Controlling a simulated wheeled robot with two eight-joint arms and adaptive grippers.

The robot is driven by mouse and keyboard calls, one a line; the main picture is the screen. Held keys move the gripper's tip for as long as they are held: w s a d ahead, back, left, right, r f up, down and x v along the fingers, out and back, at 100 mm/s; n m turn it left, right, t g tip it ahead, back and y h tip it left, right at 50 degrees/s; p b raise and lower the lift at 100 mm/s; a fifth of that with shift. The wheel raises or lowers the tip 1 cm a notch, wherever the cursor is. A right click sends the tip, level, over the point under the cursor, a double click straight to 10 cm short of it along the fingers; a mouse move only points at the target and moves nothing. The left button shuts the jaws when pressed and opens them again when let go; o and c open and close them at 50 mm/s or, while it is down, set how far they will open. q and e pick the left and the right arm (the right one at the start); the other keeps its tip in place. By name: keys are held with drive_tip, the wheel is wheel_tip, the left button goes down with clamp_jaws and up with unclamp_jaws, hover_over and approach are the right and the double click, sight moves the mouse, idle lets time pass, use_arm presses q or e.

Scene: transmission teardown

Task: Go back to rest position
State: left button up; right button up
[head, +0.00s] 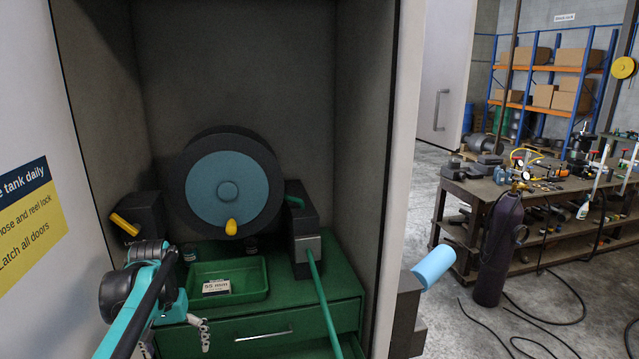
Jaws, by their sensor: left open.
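My left gripper (176,338) hangs at the lower left, at the end of my black and teal arm. Its pale fingers point down and are spread apart, with nothing seen between them. It is in front of the green drawer cabinet (330,295), to the left of and below the green tray (255,283). Whether it touches the cabinet front cannot be told. My right gripper is not in view.
A reel (218,185) with a blue face and yellow knob stands inside the grey enclosure. A green bar (320,300) slants down from a grey block (307,250). A light blue cylinder (433,265) juts out at right. A cluttered workbench (465,190) stands beyond.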

use_arm(q)
drive_tip(key=s+d+f+t+b, duration=0.2)
drive_tip(key=s+d+f+b, duration=0.2)
drive_tip(key=f+b, duration=0.5)
drive_tip(key=s+d+f+m+t+b, duration=0.1)
drive_tip(key=s+d+f+b, duration=0.4)
drive_tip(key=f, duration=0.9)
drive_tip(key=s+d+f+m+t+b, duration=0.1)
drive_tip(key=s+d+f+t+b, duration=0.2)
drive_tip(key=s+f+b, duration=0.6)
wheel_tip(320, 180, down, 4)
drive_tip(key=d+b, duration=0.1)
drive_tip(key=b, duration=0.5)
drive_tip(key=shift+d+r+t, duration=0.2)
drive_tip(key=shift+d+t, duration=0.1)
drive_tip(key=shift+d, duration=0.05)
